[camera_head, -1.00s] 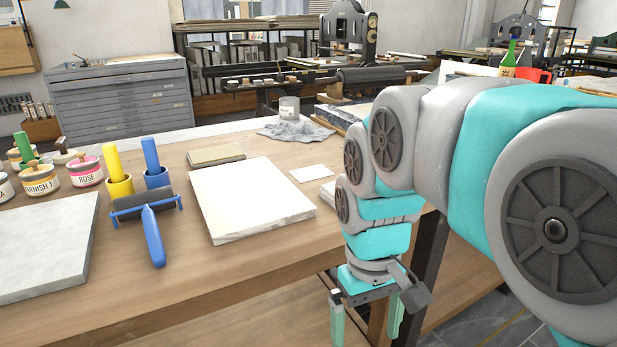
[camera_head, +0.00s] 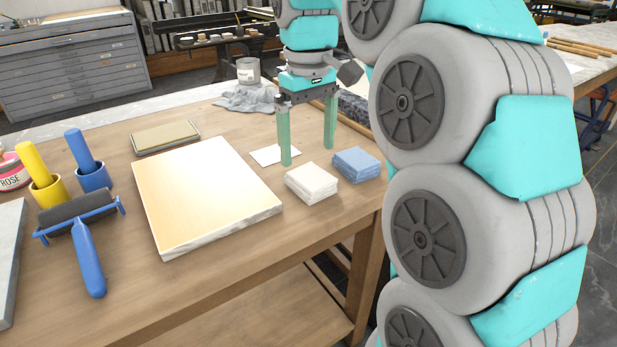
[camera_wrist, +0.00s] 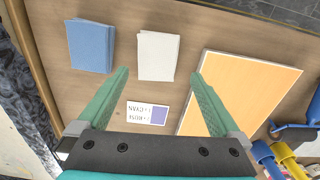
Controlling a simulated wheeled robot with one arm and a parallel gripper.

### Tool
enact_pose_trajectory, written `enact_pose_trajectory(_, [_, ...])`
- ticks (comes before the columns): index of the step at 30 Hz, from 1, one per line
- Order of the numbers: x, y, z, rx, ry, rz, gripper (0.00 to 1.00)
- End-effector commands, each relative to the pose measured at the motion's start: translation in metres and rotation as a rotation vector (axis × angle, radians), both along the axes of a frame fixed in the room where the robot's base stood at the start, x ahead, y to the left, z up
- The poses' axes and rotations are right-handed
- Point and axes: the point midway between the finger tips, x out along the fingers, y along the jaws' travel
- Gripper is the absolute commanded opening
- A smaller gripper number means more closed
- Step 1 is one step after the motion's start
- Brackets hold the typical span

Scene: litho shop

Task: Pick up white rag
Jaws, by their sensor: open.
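The white rag (camera_head: 311,184) is a folded stack near the right edge of the wooden table, just right of the pale stone slab. In the wrist view the white rag (camera_wrist: 158,56) lies flat beyond my fingertips, roughly between their lines. My gripper (camera_head: 307,153) is open and empty above the table. Its two green fingers also show in the wrist view (camera_wrist: 160,75), wide apart. The gripper is apart from the rag.
A folded blue rag (camera_head: 356,165) sits right beside the white one. A pale slab (camera_head: 205,195) lies to its left, with a small card (camera_head: 272,155) behind. A crumpled grey cloth (camera_head: 245,99) and a blue-handled roller (camera_head: 88,255) are also on the table (camera_head: 245,262).

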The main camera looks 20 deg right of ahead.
Motion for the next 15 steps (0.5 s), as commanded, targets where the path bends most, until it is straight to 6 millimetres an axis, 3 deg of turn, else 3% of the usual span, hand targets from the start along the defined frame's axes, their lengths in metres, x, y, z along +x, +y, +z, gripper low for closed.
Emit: enact_pose_trajectory(15, [0.001, -0.003, -0.036, -0.001, -0.001, 0.000, 1.00])
